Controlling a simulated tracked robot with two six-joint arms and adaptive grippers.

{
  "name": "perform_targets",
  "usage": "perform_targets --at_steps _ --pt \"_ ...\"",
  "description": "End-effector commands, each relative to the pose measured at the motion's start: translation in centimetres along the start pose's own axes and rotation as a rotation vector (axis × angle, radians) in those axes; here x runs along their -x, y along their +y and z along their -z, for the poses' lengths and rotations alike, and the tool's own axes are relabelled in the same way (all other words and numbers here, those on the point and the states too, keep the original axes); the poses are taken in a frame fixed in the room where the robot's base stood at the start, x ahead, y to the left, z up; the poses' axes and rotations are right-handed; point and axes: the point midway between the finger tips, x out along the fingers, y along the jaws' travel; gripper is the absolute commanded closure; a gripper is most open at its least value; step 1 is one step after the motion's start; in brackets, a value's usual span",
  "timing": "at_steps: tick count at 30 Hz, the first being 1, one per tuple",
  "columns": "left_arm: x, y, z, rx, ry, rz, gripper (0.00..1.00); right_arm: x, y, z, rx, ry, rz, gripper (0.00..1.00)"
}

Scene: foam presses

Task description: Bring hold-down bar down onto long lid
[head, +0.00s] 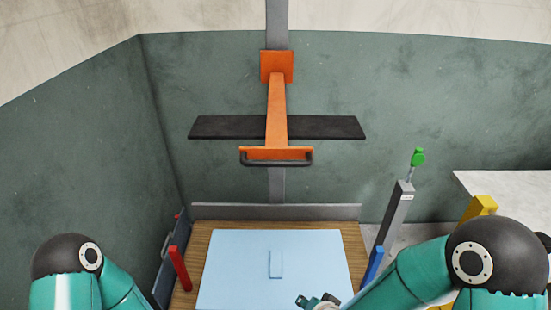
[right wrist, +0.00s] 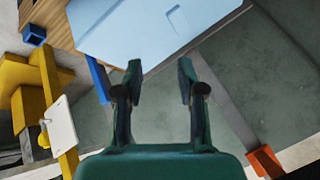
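The hold-down bar is a long black bar (head: 225,127) on an orange arm (head: 277,108) with a dark handle (head: 276,161). It is raised on the wall post, apart from and above the lid. The long lid (head: 230,265) is a light blue board with a small raised grip in its middle, lying flat on a wooden bed. It also shows in the right wrist view (right wrist: 140,30). My right gripper (head: 318,301) is by the lid's near right corner. Its fingers (right wrist: 160,73) are apart with nothing between them. My left gripper is out of view; only its arm shows.
A red post (head: 179,269) stands left of the bed, a blue post (head: 375,264) right of it. A grey post with a green knob (head: 418,157), a yellow part (head: 480,207) and a pale table (head: 510,185) are at right. The air between bar and lid is clear.

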Motion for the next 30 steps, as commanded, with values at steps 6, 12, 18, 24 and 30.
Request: perform_targets --at_steps 6,12,18,24,30 --pt "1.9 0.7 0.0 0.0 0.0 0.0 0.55 13.8 -16.1 8.0 -0.372 0.388 0.305 0.61" --pt "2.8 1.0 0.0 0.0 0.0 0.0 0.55 25.2 -21.7 9.2 -0.712 0.496 0.518 0.61" --pt "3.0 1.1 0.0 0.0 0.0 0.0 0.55 29.5 -22.5 9.0 -0.866 0.507 0.587 0.61" --pt "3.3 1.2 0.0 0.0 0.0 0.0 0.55 28.4 -23.0 10.2 -0.88 0.51 0.586 0.61" --pt "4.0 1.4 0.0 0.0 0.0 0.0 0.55 25.7 -23.9 12.6 -0.879 0.511 0.583 0.61"
